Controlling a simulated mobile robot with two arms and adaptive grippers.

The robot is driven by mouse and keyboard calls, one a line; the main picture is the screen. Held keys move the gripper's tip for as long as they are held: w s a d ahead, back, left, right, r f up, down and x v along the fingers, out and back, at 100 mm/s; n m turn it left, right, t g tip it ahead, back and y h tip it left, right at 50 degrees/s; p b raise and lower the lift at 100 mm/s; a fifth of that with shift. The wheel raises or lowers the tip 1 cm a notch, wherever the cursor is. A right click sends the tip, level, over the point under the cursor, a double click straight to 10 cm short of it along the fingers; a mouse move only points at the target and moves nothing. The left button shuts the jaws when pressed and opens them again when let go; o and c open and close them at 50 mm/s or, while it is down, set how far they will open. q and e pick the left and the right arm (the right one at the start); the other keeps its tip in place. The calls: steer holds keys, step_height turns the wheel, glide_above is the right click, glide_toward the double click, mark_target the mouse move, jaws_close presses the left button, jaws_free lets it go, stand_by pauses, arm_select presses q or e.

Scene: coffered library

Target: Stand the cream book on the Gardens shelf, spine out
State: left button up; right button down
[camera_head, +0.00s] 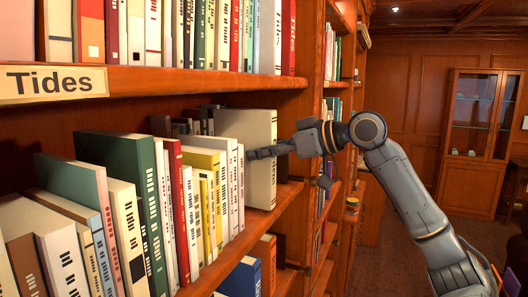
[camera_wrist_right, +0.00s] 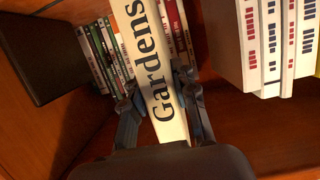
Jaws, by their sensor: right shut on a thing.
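The cream book (camera_head: 262,180) is upright at the right end of the row on the shelf (camera_head: 245,240) below the Tides label (camera_head: 52,83). My right gripper (camera_head: 252,154) reaches in from the right and is shut on it. In the right wrist view the spine of the book (camera_wrist_right: 147,45) reads "Gardens" and faces the camera, between the two fingers of my right gripper (camera_wrist_right: 157,82). I cannot tell whether its bottom rests on the shelf board. No Gardens shelf label shows. My left gripper is not in view.
White books (camera_head: 232,185) stand just left of the cream book; white books (camera_wrist_right: 275,50) also show in the right wrist view. An upright divider (camera_head: 297,130) closes the shelf on the right. Lower books (camera_head: 243,278) stand beneath. A glass cabinet (camera_head: 475,130) stands far back.

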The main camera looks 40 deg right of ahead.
steer(key=shift+f+b, duration=0.4)
steer(key=shift+b, duration=0.05)
steer(key=c, duration=1)
jaws_free()
steer(key=v, duration=1.2)
steer(key=shift+s, duration=0.15)
